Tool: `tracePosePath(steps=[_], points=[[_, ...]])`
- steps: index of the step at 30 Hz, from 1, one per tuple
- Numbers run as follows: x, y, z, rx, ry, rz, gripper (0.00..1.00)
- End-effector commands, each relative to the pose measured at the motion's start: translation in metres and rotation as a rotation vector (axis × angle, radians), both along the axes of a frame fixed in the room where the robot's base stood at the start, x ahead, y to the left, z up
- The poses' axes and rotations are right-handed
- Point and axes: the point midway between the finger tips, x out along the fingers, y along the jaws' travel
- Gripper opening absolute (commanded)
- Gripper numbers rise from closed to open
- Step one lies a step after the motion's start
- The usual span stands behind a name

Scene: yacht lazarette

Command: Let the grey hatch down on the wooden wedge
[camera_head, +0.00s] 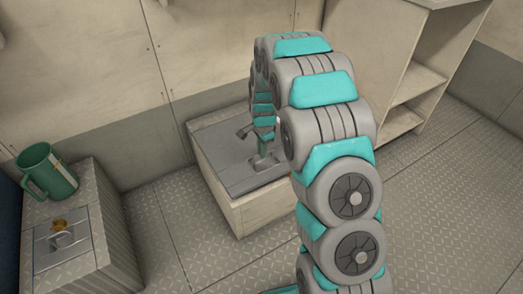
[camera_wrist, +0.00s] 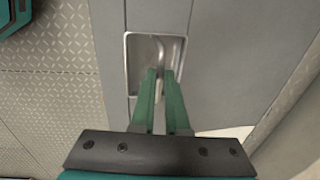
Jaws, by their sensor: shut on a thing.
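The grey hatch (camera_head: 226,152) lies over the top of a low pale box in the middle of the head view. It looks flat or nearly so; I cannot tell whether a small gap is under its edge. My gripper (camera_head: 264,156) reaches down to the hatch's recessed handle. In the wrist view, my gripper (camera_wrist: 160,74) is shut on the metal handle (camera_wrist: 178,52) inside the recess of the hatch (camera_wrist: 222,70). I cannot make out the wooden wedge in either view; my arm hides part of the hatch and box.
A small cabinet (camera_head: 116,225) at the left carries a green mug (camera_head: 49,171) and a latch plate (camera_head: 68,239). A pale shelf unit (camera_head: 385,60) stands behind at the right. The patterned floor (camera_head: 440,190) is clear at the right.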

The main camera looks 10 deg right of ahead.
Motion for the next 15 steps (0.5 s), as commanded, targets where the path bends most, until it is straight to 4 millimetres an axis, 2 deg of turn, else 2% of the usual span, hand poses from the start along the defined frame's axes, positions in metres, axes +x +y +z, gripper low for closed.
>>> tracePosePath(steps=[10,15], points=[[0.001,0.000,0.002,0.000,-0.002,0.000,0.00],[0.009,0.002,0.022,0.000,-0.007,-0.002,0.00]])
